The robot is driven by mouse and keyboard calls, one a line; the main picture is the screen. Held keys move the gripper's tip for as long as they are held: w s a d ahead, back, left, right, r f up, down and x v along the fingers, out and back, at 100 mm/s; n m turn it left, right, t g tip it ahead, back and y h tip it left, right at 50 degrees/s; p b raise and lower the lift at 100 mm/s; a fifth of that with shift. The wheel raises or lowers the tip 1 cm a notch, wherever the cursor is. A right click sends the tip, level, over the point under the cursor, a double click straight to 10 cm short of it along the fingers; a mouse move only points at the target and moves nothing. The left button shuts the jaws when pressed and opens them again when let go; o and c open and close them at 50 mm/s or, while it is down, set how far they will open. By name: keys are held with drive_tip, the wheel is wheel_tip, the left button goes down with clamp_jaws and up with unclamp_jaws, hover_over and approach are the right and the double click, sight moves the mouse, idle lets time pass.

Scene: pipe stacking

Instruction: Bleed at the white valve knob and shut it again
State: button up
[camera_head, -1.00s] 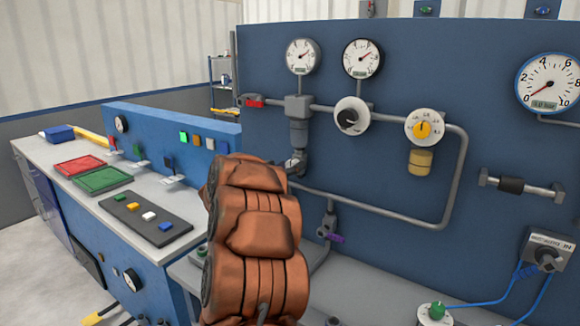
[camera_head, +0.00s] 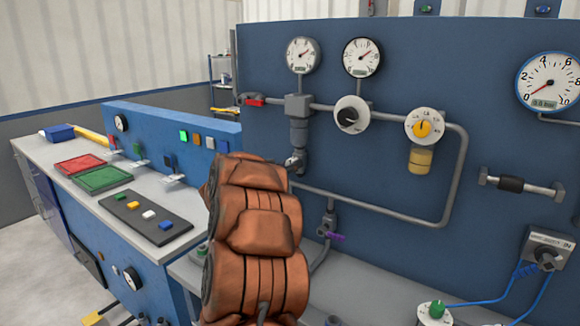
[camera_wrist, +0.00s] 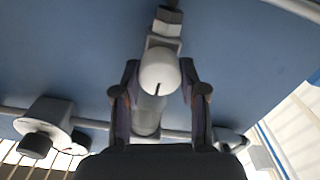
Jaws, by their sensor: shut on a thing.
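The white valve knob (camera_wrist: 159,72), rounded with a short black mark, sits between the two fingers of my gripper (camera_wrist: 160,75) in the wrist view. My gripper is shut on it. A grey hexagonal fitting (camera_wrist: 166,24) shows just above the knob, and a grey cylinder (camera_wrist: 149,116) shows behind it. In the head view my orange arm covers the gripper and most of the knob's area. The grey cylindrical unit (camera_head: 299,132) on the pipe stands just above that spot.
Two small gauges (camera_head: 303,55) sit above the pipe. A white dial with a black knob (camera_head: 351,116) and a yellow-knob regulator (camera_head: 424,127) are to the right. A purple-handled valve (camera_head: 333,236) is lower down. A large gauge (camera_head: 548,81) is at far right.

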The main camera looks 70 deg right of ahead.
drive_tip(key=m+b, duration=0.6)
drive_tip(key=m, duration=0.2)
drive_tip(key=m+b, duration=0.6)
drive_tip(key=m, duration=0.2)
drive_tip(key=shift+s+f+m+b, duration=0.2)
drive_tip(key=shift+m+b, duration=0.15)
drive_tip(key=shift+m, duration=0.05)
drive_tip(key=shift+r+m+b, duration=0.15)
drive_tip(key=shift+m+b, duration=0.35)
drive_tip(key=shift+m, duration=0.1)
drive_tip(key=o, duration=1.1)
drive_tip(key=shift+o, duration=0.2)
